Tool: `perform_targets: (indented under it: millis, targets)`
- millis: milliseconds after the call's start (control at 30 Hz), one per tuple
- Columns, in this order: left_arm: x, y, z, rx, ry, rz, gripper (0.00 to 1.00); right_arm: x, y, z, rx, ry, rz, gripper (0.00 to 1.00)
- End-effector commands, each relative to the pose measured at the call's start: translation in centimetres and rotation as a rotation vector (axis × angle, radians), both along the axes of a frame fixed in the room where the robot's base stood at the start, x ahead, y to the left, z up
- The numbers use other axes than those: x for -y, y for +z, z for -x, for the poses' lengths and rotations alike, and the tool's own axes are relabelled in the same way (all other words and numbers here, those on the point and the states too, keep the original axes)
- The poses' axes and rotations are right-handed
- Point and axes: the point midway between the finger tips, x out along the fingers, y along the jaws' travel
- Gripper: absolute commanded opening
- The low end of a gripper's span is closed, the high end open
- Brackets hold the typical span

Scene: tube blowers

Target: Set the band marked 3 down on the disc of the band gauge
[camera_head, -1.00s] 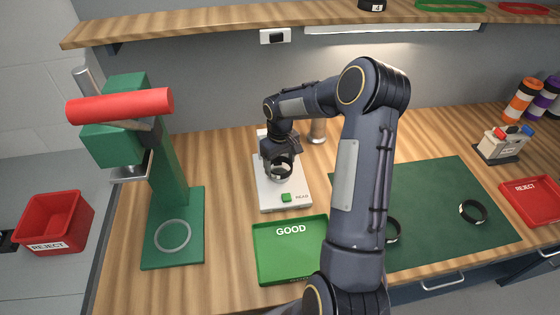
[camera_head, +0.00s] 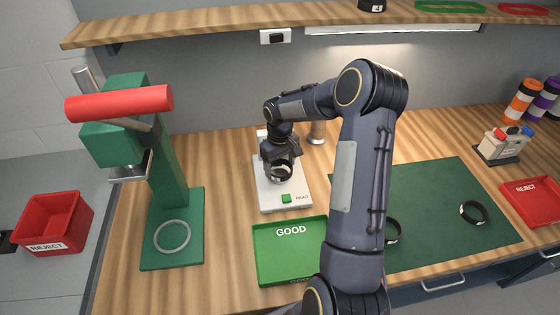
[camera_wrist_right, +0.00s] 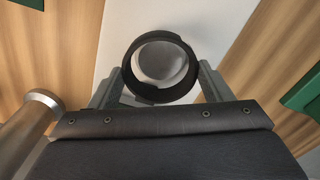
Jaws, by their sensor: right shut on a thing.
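My right gripper (camera_head: 279,165) is shut on a black band (camera_head: 281,174) over the white band gauge (camera_head: 270,203), which has a green READ button. In the right wrist view, the band (camera_wrist_right: 128,72) sits between the two fingers of the gripper (camera_wrist_right: 158,88), opening facing the camera. A round pale disc (camera_wrist_right: 160,62) shows through the ring. Whether the band touches the disc cannot be told. No number can be read on the held band. My left gripper is not in view.
A green GOOD tray (camera_head: 262,256) lies in front of the gauge. A green press (camera_head: 170,180) stands to the left. Two black bands (camera_head: 473,212) (camera_head: 393,231) lie on the green mat (camera_head: 440,185). A metal post (camera_head: 317,133) stands behind the gauge.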

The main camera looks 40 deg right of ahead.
Motion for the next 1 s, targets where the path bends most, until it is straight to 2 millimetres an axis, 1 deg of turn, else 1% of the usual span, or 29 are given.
perform_targets:
  millis: [33,367,400,600,867,1000]
  targets:
    - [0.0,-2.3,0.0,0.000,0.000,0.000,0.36,0.0,-2.4,0.0,0.000,0.000,0.000,0.50]
    - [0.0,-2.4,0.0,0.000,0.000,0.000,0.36,0.0,-2.5,0.0,0.000,0.000,0.000,0.50]
    - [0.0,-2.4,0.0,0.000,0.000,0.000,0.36,0.0,-2.5,0.0,0.000,0.000,0.000,0.73]
    - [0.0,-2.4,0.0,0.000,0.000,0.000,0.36,0.0,-2.5,0.0,0.000,0.000,0.000,0.98]
    - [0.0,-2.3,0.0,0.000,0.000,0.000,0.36,0.0,-2.4,0.0,0.000,0.000,0.000,0.98]
    - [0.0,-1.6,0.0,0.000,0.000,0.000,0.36,-0.2,-1.2,0.0,0.002,0.000,0.000,0.98]
